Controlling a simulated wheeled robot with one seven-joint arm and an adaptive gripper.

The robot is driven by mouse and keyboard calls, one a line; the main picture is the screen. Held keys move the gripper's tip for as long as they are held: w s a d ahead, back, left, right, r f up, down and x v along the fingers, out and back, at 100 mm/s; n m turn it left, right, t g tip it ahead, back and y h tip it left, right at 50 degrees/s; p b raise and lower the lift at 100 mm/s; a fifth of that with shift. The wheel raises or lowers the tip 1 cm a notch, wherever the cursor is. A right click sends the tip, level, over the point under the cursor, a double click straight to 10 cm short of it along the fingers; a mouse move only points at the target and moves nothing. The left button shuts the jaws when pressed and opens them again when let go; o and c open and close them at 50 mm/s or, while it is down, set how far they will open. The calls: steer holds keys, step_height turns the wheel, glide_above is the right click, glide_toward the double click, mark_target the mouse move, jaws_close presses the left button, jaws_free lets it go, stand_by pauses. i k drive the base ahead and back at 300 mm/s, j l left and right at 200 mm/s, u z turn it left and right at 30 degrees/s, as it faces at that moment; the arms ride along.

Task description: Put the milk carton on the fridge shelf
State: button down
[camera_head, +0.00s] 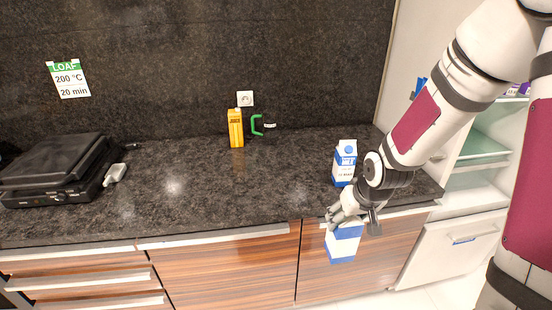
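A white and blue milk carton (343,246) hangs below my gripper (349,218), in front of the cabinet face and below the counter's front edge. My gripper's fingers are around its upper part and appear shut on it; the carton's top is partly hidden by them. A second white and blue carton (344,161) stands upright on the counter, behind my gripper. The open fridge is at the right, with a glass shelf (484,146) partly hidden by my arm.
The dark counter (230,190) is mostly clear. A yellow juice carton (236,128) and a green-handled thing (257,125) stand at the back. A black grill (55,172) is at the left. A white drawer front (455,246) is below the fridge shelves.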

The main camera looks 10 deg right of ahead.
mark_target(465, 147)
steer(key=i, duration=1.3)
